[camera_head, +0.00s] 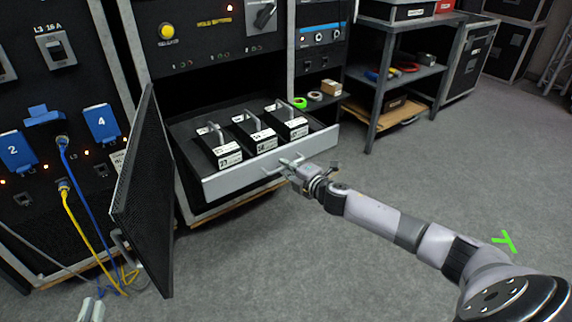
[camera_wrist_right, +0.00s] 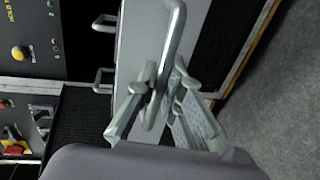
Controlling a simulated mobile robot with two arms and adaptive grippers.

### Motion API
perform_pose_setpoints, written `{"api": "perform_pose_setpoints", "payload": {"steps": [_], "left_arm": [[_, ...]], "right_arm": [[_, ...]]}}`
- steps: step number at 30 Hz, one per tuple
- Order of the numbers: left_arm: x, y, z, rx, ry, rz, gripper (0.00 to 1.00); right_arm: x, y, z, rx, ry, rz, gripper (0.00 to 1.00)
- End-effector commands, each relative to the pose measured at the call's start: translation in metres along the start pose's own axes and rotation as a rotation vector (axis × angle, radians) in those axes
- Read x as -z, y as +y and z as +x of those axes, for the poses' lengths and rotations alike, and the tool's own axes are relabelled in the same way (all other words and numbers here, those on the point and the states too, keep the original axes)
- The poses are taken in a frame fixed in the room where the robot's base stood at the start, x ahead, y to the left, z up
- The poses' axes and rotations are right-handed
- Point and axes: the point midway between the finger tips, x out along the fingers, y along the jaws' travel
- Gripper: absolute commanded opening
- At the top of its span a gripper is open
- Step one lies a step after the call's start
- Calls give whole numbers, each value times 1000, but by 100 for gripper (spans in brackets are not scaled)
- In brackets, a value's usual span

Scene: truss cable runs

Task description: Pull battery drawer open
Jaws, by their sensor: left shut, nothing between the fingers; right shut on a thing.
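The battery drawer (camera_head: 255,174) is pulled out of the black rack and holds 3 black batteries with grey carry handles and white labels. My right gripper (camera_head: 287,164) is shut on the drawer handle at the middle of the grey front. In the right wrist view the bent grey handle (camera_wrist_right: 173,40) runs between the fingers (camera_wrist_right: 158,92), against the drawer's pale front (camera_wrist_right: 135,45). The tips of my left gripper (camera_head: 90,309) show at the bottom left, shut and empty, well away from the drawer.
A black mesh door (camera_head: 145,200) stands open left of the drawer. Blue and yellow cables (camera_head: 85,235) hang from the left panel to the floor. A shelf cart (camera_head: 405,80) stands at the back right. The grey floor (camera_head: 240,265) before the drawer is clear.

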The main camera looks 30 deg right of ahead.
Motion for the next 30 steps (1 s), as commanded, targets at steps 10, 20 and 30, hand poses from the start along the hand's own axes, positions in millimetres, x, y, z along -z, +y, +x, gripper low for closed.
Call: {"api": "perform_pose_setpoints", "payload": {"steps": [10,20,30], "left_arm": [[-2,0,0,1,-11,0,0],[-2,-1,0,2,-9,0,0],[-2,0,0,-1,-12,0,0]], "right_arm": [[0,0,0,0,1,0,0],[0,0,0,0,1,0,18],[0,-1,-11,0,1,1,18]]}}
